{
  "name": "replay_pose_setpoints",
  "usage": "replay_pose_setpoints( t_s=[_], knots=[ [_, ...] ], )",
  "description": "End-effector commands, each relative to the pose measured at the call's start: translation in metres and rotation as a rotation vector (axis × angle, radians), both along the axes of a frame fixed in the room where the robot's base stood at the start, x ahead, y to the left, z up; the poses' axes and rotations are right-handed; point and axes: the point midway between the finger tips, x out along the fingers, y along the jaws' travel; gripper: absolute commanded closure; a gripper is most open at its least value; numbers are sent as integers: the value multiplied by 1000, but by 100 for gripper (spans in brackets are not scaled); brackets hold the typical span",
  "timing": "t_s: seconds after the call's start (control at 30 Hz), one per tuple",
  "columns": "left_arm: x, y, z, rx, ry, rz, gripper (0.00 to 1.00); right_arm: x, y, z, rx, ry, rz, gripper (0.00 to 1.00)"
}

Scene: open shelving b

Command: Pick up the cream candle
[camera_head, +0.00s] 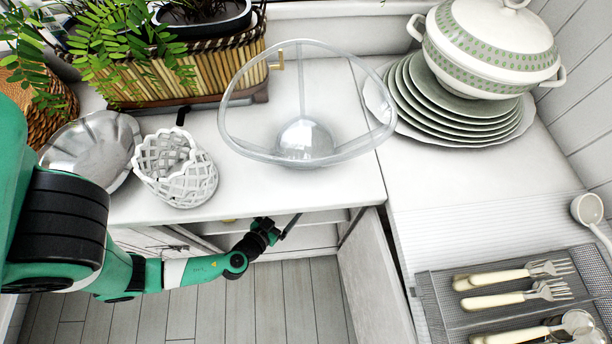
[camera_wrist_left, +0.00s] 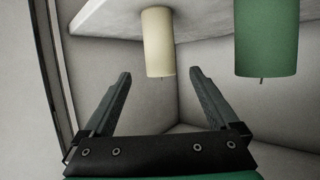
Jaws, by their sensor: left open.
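The cream candle (camera_wrist_left: 157,42) shows in the left wrist view, where the picture appears inverted, so the candle seems to hang from a pale shelf (camera_wrist_left: 115,18) with its wick pointing down. My left gripper (camera_wrist_left: 160,74) is open and empty. Its fingertips point toward the candle's wick end, with the candle between their lines but apart from them in the picture. In the head view my left gripper (camera_head: 286,227) is at the open cabinet below the counter. My right gripper is not in view.
A green candle (camera_wrist_left: 266,38) stands beside the cream one. Cabinet walls are close around. The counter (camera_head: 330,190) above holds a glass bowl (camera_head: 305,140), a white woven basket (camera_head: 175,170), a metal bowl (camera_head: 92,150) and a planter (camera_head: 190,75). An open cabinet door (camera_head: 375,275) stands to the right.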

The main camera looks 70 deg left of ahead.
Motion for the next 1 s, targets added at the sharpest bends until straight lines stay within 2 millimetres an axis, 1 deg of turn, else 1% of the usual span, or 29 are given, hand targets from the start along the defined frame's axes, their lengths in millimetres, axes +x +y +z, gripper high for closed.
replay_pose_setpoints(
  t_s=[0.17,0.4,0.67,0.83,0.9,1.0],
  knots=[
    [13,11,-8,-1,-2,9,6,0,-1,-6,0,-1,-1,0],
    [43,32,-22,0,-1,7,6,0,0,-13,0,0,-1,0],
    [52,38,-24,0,0,2,6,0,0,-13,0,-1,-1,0],
    [74,56,-31,1,-2,5,6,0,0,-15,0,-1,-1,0],
    [82,61,-37,1,-1,3,6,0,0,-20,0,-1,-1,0],
    [88,65,-39,0,0,1,6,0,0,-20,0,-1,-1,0]
  ],
)
